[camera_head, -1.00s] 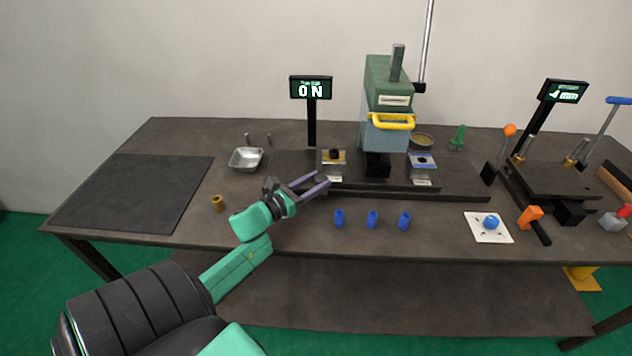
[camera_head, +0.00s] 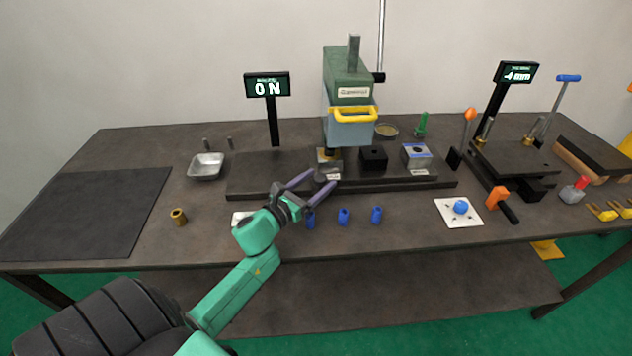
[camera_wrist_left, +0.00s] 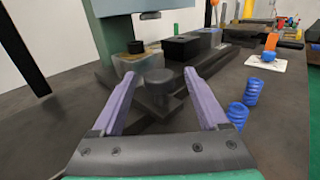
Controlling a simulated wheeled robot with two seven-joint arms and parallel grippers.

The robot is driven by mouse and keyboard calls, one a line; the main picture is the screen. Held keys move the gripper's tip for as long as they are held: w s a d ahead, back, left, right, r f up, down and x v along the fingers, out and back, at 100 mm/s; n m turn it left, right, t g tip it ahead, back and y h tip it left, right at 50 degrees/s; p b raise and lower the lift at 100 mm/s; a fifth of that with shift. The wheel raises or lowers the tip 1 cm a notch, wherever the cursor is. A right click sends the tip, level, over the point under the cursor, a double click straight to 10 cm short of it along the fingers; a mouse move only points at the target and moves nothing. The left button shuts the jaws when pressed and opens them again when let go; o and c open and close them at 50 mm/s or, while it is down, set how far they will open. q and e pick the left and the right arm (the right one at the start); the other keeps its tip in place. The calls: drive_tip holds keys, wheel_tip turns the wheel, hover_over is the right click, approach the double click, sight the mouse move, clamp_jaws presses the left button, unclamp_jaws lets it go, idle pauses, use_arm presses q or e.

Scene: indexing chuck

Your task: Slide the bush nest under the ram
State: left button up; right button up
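The bush nest (camera_head: 330,166) is a small block with a brass-coloured top and a dark round piece, on the dark slide rail (camera_head: 400,184) of the press. It stands beneath the ram head (camera_head: 350,128), with the ram's lower end close above it; exact alignment I cannot tell. It also shows in the left wrist view (camera_wrist_left: 130,64). My left gripper (camera_head: 322,178) is open around a dark round knob (camera_wrist_left: 158,82) in front of the nest. Gaps show between the knob and both purple fingers (camera_wrist_left: 160,92) in the wrist view. My right gripper is not in view.
A black block (camera_head: 373,158) and a blue-topped block (camera_head: 416,156) sit right of the nest. Several blue springs (camera_head: 343,216) stand close in front of the rail. A metal tray (camera_head: 206,166) and brass bush (camera_head: 178,216) lie left. The dark mat (camera_head: 70,210) is clear.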

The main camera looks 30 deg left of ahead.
use_arm(q)
drive_tip(key=shift+s+f, duration=0.1)
drive_tip(key=shift+s, duration=0.25)
drive_tip(key=s+b, duration=0.1)
drive_tip(key=s, duration=0.3)
drive_tip(key=s+a+b, duration=0.1)
drive_tip(key=s, duration=0.3)
drive_tip(key=s+b, duration=0.2)
drive_tip(key=s, duration=0.3)
drive_tip(key=shift+s+a, duration=0.1)
drive_tip(key=shift+a, duration=0.3)
drive_tip(key=shift+s, duration=0.25)
